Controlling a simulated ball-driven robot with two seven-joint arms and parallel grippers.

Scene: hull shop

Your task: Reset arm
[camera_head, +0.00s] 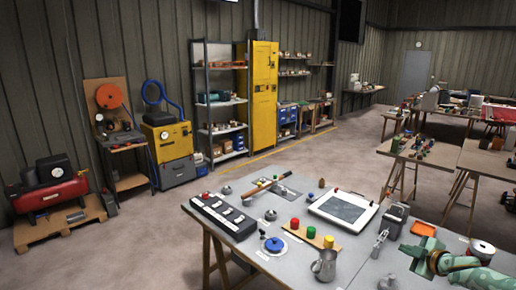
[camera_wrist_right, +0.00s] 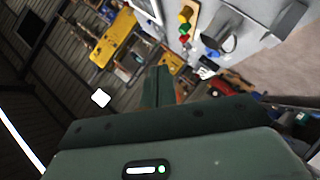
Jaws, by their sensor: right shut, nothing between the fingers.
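My right arm comes in from the right edge in the head view, low over the table's right end. My right gripper (camera_head: 412,251) is green and its fingers are together with nothing between them. In the right wrist view the closed fingers (camera_wrist_right: 163,85) stand up from the green palm, clear of any object. My left gripper is not in view.
The grey table (camera_head: 295,262) holds a power strip (camera_head: 228,212), a metal jug (camera_head: 325,265), a framed tablet (camera_head: 345,209), a blue disc (camera_head: 274,245) and a dark bin (camera_head: 391,221). A white-and-red spool (camera_head: 482,250) stands beside my right arm. Open floor lies left of the table.

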